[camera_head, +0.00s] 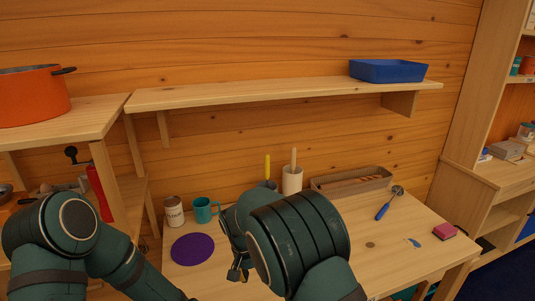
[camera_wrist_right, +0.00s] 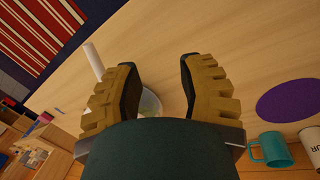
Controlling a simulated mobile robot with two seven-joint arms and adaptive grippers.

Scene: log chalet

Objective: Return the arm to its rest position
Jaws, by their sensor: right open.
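My right arm reaches over the workbench (camera_head: 400,238), and my right gripper (camera_head: 238,270) points down beside the purple round mat (camera_head: 192,249), partly hidden by my own arm. In the wrist view the two ridged fingers of my right gripper (camera_wrist_right: 157,75) stand wide apart with nothing gripped. A pale round thing (camera_wrist_right: 150,103) shows beyond and between the fingers, partly hidden. My left arm comes in at the lower left, and its gripper is outside the picture.
A teal mug (camera_head: 204,210), a can (camera_head: 174,211), a white holder (camera_head: 292,180) and a long tray (camera_head: 350,181) stand along the back. A blue-handled tool (camera_head: 388,205) and pink block (camera_head: 445,231) lie right. A shelf with a blue bin (camera_head: 388,71) hangs above.

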